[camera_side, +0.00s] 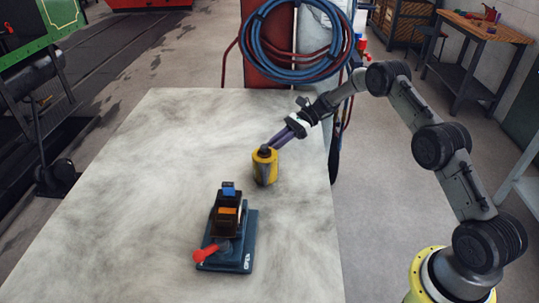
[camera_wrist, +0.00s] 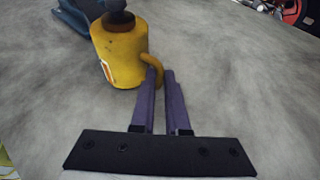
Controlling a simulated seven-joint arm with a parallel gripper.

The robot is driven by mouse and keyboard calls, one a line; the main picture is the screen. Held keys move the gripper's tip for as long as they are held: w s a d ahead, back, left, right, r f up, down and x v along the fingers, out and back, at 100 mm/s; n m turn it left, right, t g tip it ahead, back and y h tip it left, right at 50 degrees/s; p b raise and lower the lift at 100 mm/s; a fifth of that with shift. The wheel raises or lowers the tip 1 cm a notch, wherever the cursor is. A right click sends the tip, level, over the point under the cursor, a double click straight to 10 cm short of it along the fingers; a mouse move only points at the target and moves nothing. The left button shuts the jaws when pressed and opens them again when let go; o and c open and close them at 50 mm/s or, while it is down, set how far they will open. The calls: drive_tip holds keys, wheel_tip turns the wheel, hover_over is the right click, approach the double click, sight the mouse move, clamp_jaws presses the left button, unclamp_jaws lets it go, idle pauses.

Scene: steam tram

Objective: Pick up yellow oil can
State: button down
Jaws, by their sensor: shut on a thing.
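The yellow oil can (camera_side: 265,170) has a dark top and is on or just above the pale table, right of its middle; I cannot tell whether it touches the table. In the wrist view the can (camera_wrist: 119,55) looks upright, with a label at its left and a curved yellow handle on its right side. My gripper (camera_side: 272,146) reaches it from the upper right. In the wrist view the purple fingers of my gripper (camera_wrist: 160,75) are close together, shut on the can's handle. The handle's end between the fingertips is partly hidden.
A dark blue device (camera_side: 238,242) with a red-knobbed lever stands on the table in front of the can, to its left. The table (camera_side: 140,180) is clear on the left. Coiled blue and red hoses (camera_side: 297,40) hang behind the table's far edge.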

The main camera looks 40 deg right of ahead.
drive_tip(key=shift+r, duration=0.65)
drive_tip(key=s+r, duration=1.1)
drive_tip(key=s, duration=0.3)
drive_tip(key=shift+a+r, duration=0.15)
drive_tip(key=shift+r, duration=0.2)
drive_tip(key=shift+r, duration=0.1)
idle(1.0)
